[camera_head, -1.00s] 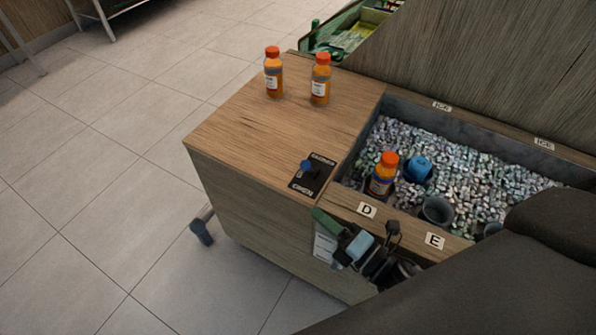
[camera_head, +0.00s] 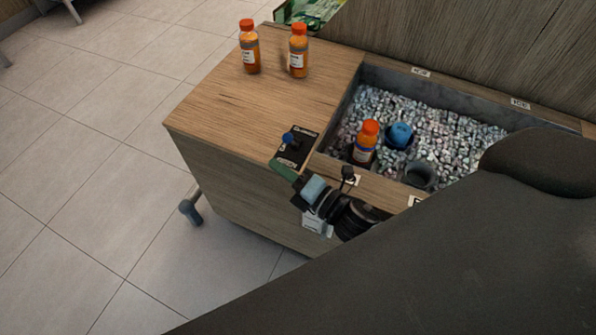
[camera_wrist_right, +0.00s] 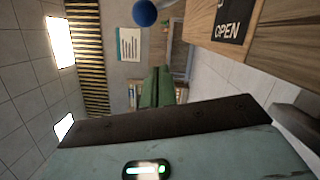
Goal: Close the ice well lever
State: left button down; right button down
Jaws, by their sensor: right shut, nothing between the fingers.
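The ice well lever has a blue knob (camera_head: 289,138) and stands on a black plate (camera_head: 293,152) at the counter's front edge, left of the ice well. The plate's near label reads OPEN; the far one looks like CLOSED. My right gripper (camera_head: 285,172) is shut and empty, its green fingertips just in front of the plate's near end and apart from the knob. In the right wrist view the fingers (camera_wrist_right: 157,88) are together, with the knob (camera_wrist_right: 145,12) beyond them at the top edge. The OPEN label (camera_wrist_right: 228,28) shows at upper right. My left gripper is out of view.
The ice well (camera_head: 440,133) holds an orange bottle (camera_head: 365,145), a blue item (camera_head: 399,135) and a dark cup (camera_head: 419,174). Two more orange bottles (camera_head: 249,50) (camera_head: 298,53) stand at the counter's back. The counter's middle (camera_head: 245,100) is clear. A bar end (camera_head: 190,211) juts out low at left.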

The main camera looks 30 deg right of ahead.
jog(key=shift+w+d+r+p, duration=0.3)
jog(key=shift+w+d, duration=0.35)
jog(key=shift+w, duration=0.1)
jog(key=shift+w+d+r+p, duration=0.25)
jog(key=shift+w+d+r, duration=0.05)
jog(key=shift+w+d, duration=0.4)
